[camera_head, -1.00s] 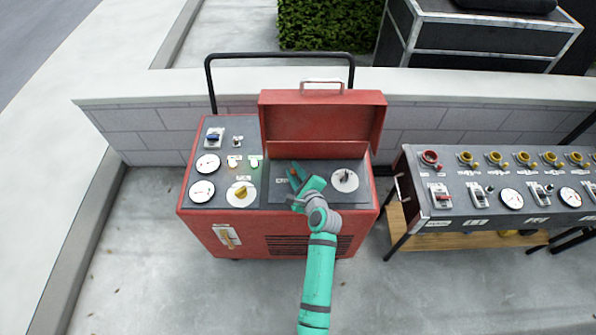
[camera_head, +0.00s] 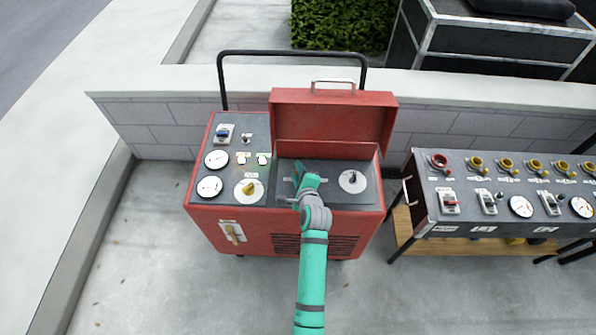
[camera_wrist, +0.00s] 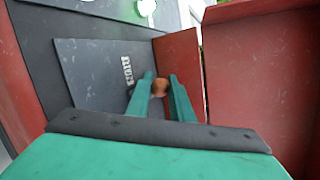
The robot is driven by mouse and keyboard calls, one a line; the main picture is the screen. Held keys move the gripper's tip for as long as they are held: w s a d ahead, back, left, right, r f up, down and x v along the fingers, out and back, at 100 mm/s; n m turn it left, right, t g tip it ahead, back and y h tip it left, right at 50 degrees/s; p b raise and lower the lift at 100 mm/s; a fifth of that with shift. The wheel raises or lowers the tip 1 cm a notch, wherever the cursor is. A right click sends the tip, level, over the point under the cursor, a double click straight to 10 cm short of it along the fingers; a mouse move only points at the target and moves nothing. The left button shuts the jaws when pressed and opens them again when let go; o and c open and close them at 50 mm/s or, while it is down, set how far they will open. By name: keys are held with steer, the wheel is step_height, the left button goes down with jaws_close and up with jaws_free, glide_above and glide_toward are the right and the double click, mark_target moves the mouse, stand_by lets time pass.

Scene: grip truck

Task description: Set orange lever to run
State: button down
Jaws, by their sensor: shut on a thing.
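The orange lever (camera_wrist: 160,87) shows as a rounded end between my gripper's fingertips (camera_wrist: 161,84) in the wrist view. My gripper (camera_head: 301,176) is shut on it, inside the open bay of the red generator cart (camera_head: 250,229). In the head view my fingers hide the lever. A white label (camera_wrist: 127,72), which seems to read RUN, is on the dark panel (camera_wrist: 90,72) left of the fingers in the wrist view. How far the lever is turned is hard to tell.
The raised red lid (camera_head: 333,122) stands behind my gripper. A round white dial (camera_head: 353,181) is to its right. Gauges, a yellow knob (camera_head: 249,188) and two small lamps (camera_head: 262,159) are to the left. A second control bench (camera_head: 470,230) stands at the right.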

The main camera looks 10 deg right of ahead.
steer(key=shift+d, duration=0.25)
steer(key=c, duration=1.6)
jaws_free()
steer(key=shift+a, duration=0.1)
steer(key=shift+s+a, duration=0.1)
steer(key=v, duration=1)
steer(key=shift+s+r, duration=0.15)
steer(key=shift+s, duration=0.15)
